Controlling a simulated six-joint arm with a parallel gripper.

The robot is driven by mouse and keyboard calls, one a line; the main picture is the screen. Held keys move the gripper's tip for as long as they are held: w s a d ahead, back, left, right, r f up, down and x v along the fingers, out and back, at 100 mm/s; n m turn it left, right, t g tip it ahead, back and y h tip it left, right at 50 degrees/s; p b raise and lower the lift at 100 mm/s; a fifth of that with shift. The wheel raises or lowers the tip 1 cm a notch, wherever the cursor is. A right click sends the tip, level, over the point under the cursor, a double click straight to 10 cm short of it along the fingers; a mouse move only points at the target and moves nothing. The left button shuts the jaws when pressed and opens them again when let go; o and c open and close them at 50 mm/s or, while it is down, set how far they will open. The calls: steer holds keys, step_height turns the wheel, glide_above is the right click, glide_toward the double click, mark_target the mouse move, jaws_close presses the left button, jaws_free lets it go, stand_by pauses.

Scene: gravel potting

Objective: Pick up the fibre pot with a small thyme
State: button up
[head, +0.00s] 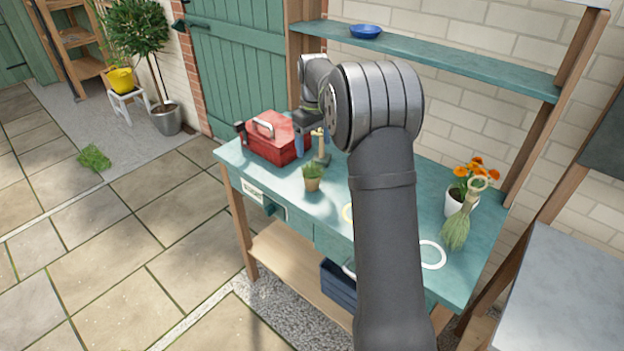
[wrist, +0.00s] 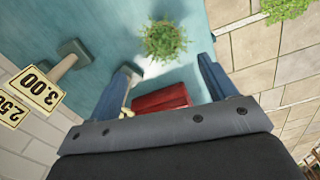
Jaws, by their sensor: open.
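The fibre pot (head: 312,185) is small and brown and stands upright on the teal bench, with a low green thyme (head: 313,171) in it. In the wrist view the thyme (wrist: 163,40) shows from above, just beyond the fingertips, and its leaves hide the pot. My gripper (wrist: 167,65) is open, with blue-grey fingers spread apart and nothing held between them. In the head view my gripper (head: 313,140) is above the bench, behind the pot and close to the red toolbox; my arm partly covers it.
A red toolbox (head: 272,138) stands at the bench's left end. A grey-based object with a wooden top (head: 321,155) stands just behind the pot. An orange-flowered white pot (head: 460,203) and a tied green bundle (head: 456,232) are at the right. Price cards (wrist: 38,90) show in the wrist view.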

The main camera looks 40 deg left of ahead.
mark_target(312, 168)
step_height(312, 168, down, 7)
steer(key=shift+r, duration=0.1)
steer(key=shift+s+a+f, duration=0.1)
steer(key=shift+s+f, duration=0.05)
steer(key=shift+f, duration=1.15)
steer(key=shift+s+f, duration=0.15)
steer(key=shift+f, duration=1.15)
steer(key=c, duration=1.1)
